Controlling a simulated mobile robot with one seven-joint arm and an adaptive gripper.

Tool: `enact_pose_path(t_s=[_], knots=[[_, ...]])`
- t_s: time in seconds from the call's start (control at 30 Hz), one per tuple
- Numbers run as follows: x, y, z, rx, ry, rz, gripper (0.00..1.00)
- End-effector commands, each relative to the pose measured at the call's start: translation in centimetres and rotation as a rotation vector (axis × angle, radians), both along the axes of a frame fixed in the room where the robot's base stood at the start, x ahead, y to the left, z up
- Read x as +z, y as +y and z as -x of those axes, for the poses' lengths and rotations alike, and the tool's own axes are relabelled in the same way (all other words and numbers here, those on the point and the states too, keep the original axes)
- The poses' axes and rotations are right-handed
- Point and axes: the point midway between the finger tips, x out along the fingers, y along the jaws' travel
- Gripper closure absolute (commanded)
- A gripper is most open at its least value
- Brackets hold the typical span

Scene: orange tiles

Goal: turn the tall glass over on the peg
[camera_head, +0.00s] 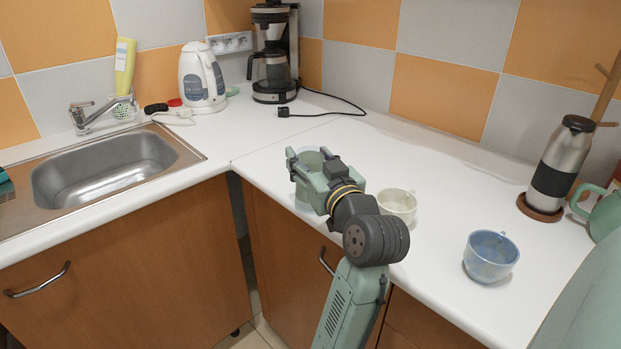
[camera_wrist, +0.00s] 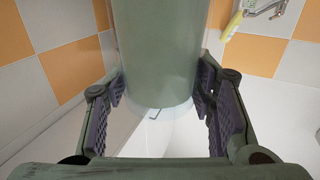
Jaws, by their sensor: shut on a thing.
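The tall glass is a pale green, see-through cylinder (camera_wrist: 157,55). It stands between the two finger pads of my gripper (camera_wrist: 160,100) in the wrist view. In the head view, the glass (camera_head: 304,190) is partly hidden behind my gripper (camera_head: 310,168), over the counter near its front edge. My gripper is shut on the glass. I cannot tell whether the glass touches the counter. A wooden stand with side pegs (camera_head: 606,88) rises at the far right edge of the head view, partly cut off by the frame.
A cream cup (camera_head: 398,204) stands just right of my gripper. A blue cup (camera_head: 490,257) is further right. A steel flask (camera_head: 562,165) stands on a brown coaster, beside a green pot (camera_head: 606,214). The white counter (camera_head: 440,170) is clear between. A sink (camera_head: 100,165) is left.

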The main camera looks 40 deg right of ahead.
Motion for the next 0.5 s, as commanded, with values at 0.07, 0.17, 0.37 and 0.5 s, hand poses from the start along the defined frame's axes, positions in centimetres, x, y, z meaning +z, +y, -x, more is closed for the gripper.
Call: enact_pose_path(t_s=[0.07,0.17,0.37,0.5], knots=[[0.02,-0.01,0.0,0.0,0.0,0.0,0.83],[0.08,0.01,0.02,0.0,-0.002,0.002,0.9],[0.17,0.0,0.01,0.0,-0.002,0.002,0.91],[0.73,0.0,0.01,0.0,-0.003,0.003,0.91]])
